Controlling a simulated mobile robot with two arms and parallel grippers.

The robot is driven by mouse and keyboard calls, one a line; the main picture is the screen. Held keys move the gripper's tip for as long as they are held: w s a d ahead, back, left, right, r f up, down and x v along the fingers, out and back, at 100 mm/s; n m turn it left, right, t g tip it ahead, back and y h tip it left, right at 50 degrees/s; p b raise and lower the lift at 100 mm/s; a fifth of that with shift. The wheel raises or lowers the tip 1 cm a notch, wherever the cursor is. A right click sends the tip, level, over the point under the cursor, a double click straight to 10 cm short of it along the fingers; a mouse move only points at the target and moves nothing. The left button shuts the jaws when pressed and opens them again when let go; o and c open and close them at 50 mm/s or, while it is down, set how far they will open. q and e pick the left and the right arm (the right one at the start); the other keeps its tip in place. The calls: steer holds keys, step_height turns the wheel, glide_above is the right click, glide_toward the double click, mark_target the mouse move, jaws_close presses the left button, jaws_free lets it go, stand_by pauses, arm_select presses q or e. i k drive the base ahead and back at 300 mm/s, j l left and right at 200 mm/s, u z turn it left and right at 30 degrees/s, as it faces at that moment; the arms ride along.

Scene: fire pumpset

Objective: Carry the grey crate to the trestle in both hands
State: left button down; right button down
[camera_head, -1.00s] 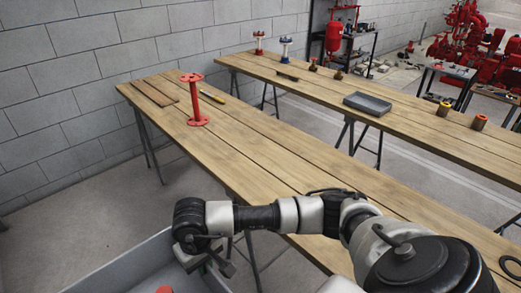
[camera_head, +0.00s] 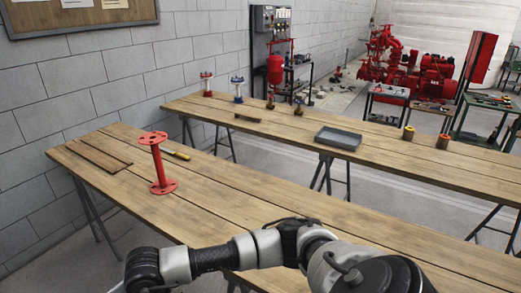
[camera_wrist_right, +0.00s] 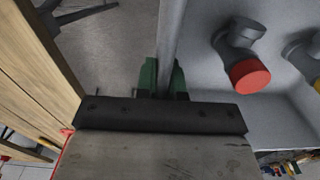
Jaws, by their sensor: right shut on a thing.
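The grey crate (camera_wrist_right: 290,108) shows in the right wrist view, with its wall running up the middle of the picture. My right gripper (camera_wrist_right: 165,78), with green fingers, is shut on the crate's wall. Inside the crate lie grey pipe fittings, one with a red end (camera_wrist_right: 249,75). In the head view the crate and my right gripper are below the frame; only my right arm shows. My left gripper is in neither view. A near wooden trestle table (camera_head: 260,215) and a far trestle table (camera_head: 275,125) stand ahead.
A grey tray (camera_head: 338,138) and several small parts sit on the far table. The near table's middle is clear.

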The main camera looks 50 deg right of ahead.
mark_target(256, 226)
steer(key=i+z, duration=0.45)
steer(key=i+j+z, duration=0.1)
steer(key=i+z, duration=0.35)
steer(key=i, duration=0.15)
steer(key=i+z, duration=0.3)
steer(key=i+j+z, duration=0.1)
steer(key=i+z, duration=0.4)
steer(key=z, duration=1.15)
